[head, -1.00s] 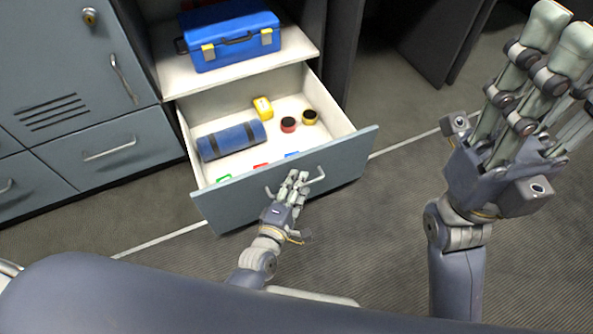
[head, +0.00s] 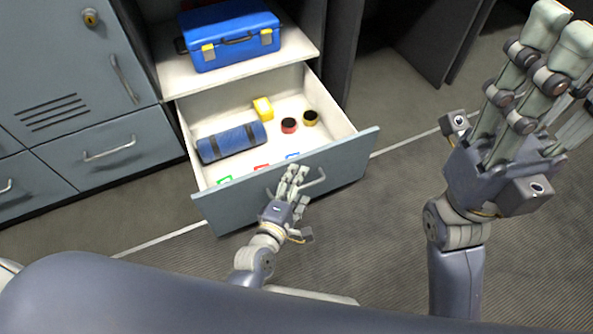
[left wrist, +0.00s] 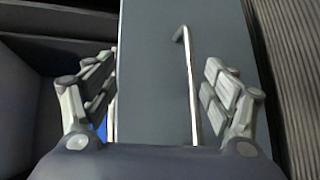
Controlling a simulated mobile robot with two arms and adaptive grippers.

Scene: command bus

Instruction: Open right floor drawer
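The floor drawer (head: 345,162) under the open shelf is pulled well out, with its white inside in view. Its bar handle (head: 314,182) is on the grey front panel. My left gripper (head: 293,178) is at the handle in the head view. In the left wrist view, its fingers (left wrist: 158,92) are spread apart on either side of the handle bar (left wrist: 190,85) and do not appear closed on it. My right gripper (head: 568,60) is raised at the right, away from the drawer, its fingers pointing up and seemingly apart, with nothing seen in it; the frame edge cuts it off.
The drawer holds a blue roll (head: 231,142), a yellow item (head: 263,108), two tape rolls (head: 289,125) and small coloured items. A blue toolbox (head: 230,36) stands on the shelf above. A closed drawer (head: 110,152) and cabinet are at left. Carpet (head: 370,240) in front is clear.

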